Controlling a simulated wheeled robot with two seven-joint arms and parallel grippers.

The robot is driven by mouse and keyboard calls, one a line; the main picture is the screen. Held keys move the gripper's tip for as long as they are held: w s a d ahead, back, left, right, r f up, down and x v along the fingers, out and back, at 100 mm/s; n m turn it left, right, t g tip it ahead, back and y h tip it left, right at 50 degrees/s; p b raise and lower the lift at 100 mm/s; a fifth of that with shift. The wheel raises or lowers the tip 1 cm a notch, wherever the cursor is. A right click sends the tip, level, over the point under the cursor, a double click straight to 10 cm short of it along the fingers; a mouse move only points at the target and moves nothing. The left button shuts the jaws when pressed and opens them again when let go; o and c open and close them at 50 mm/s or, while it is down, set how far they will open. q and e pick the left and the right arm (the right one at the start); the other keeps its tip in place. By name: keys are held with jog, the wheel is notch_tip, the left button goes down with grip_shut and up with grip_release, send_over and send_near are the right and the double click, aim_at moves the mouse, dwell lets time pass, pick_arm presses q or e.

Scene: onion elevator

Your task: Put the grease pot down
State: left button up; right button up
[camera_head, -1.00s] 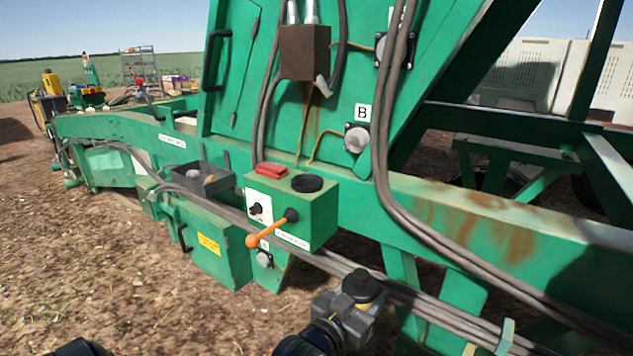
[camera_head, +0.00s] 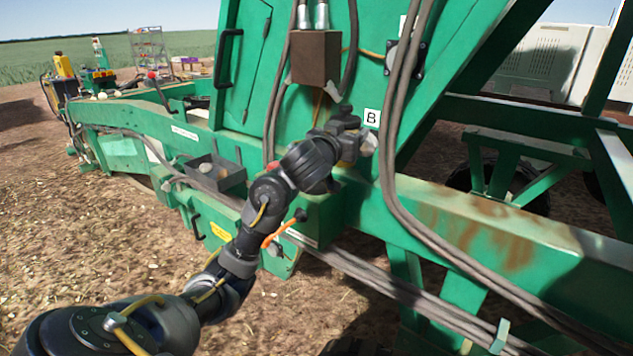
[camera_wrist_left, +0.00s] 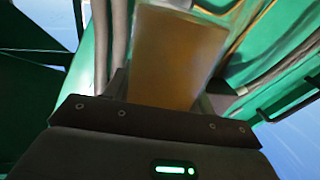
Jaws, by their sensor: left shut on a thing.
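My left arm reaches in from the lower left in the head view. Its gripper (camera_head: 346,138) is over the green control box (camera_head: 322,215), beside the fitting under the label B. It is shut on the grease pot, whose tan side (camera_head: 350,152) shows only a little between dark gripper parts. In the left wrist view the grease pot (camera_wrist_left: 175,60) is a blurred amber-brown block between the jaws (camera_wrist_left: 160,98). The top of the control box is mostly hidden behind my arm. I cannot tell whether the pot touches anything below. My right gripper is out of view.
A brown box (camera_head: 315,57) with hoses hangs just above the gripper. Thick cables (camera_head: 390,150) run down to the right. An orange lever (camera_head: 280,232) sticks out below my forearm. A dark open tray (camera_head: 215,174) sits left on the green frame.

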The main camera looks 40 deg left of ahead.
pick_arm(q)
jog(key=w+a+f+p, duration=0.2)
jog(key=a+f, duration=0.2)
jog(key=w+a+f+p, duration=0.1)
jog(key=a+f+p, duration=0.1)
jog(key=a+f, duration=0.2)
jog(key=w+a+f+p, duration=0.2)
jog(key=a+f, duration=0.2)
jog(key=shift+w+a+f, duration=0.25)
jog(key=shift+w+a, duration=0.05)
jog(key=shift+f, duration=0.2)
jog(key=shift+f, duration=0.1)
jog(key=o, duration=1.1)
jog(key=shift+s, duration=0.1)
